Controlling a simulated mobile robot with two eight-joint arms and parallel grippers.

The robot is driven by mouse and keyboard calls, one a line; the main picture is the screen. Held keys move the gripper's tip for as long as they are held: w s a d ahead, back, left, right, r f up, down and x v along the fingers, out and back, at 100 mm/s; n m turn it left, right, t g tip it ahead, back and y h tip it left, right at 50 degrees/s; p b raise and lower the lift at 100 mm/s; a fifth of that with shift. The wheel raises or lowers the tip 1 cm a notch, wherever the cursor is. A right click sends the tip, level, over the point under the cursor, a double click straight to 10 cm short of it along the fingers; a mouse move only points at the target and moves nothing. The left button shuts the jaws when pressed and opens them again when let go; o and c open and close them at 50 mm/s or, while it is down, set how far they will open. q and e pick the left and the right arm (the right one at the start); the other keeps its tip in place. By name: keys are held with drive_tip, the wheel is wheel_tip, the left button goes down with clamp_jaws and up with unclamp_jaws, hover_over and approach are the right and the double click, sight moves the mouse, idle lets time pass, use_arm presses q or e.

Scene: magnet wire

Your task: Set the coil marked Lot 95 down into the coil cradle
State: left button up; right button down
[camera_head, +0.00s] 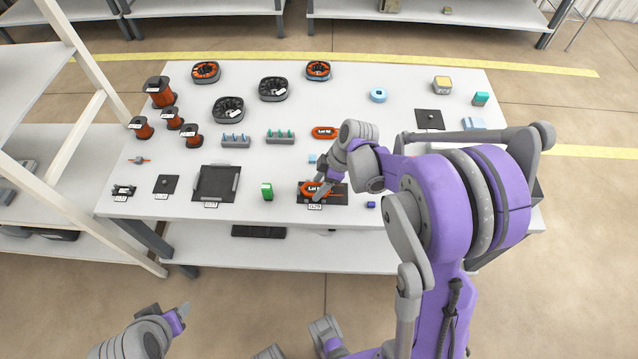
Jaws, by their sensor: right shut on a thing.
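An orange coil (307,188) with a white label lies at the front middle of the table, over a dark flat holder (338,198) with a tag on its front edge. The label's number is too small to read surely. My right gripper (321,188) reaches down from the right and is shut on this coil, hiding part of it. I cannot tell whether the coil rests on the holder or is just above it. A second labelled orange coil (325,132) lies farther back. My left gripper (182,314) is low at the left, away from the table; its jaws are unclear.
Copper spools (160,92) stand at the left. Black round trays (228,109) are at the back. A small blue block (371,204) sits right of the holder.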

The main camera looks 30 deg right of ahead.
drive_tip(key=shift+f, duration=0.35)
drive_tip(key=shift+c, duration=0.3)
unclamp_jaws()
drive_tip(key=shift+r, duration=0.1)
drive_tip(key=shift+p+v, duration=1.3)
drive_tip(key=shift+v, duration=1.2)
drive_tip(key=p+v, duration=0.1)
drive_tip(key=v, duration=0.9)
drive_tip(key=shift+d+r, duration=0.15)
drive_tip(key=shift+r, duration=0.2)
drive_tip(key=shift+s, duration=0.15)
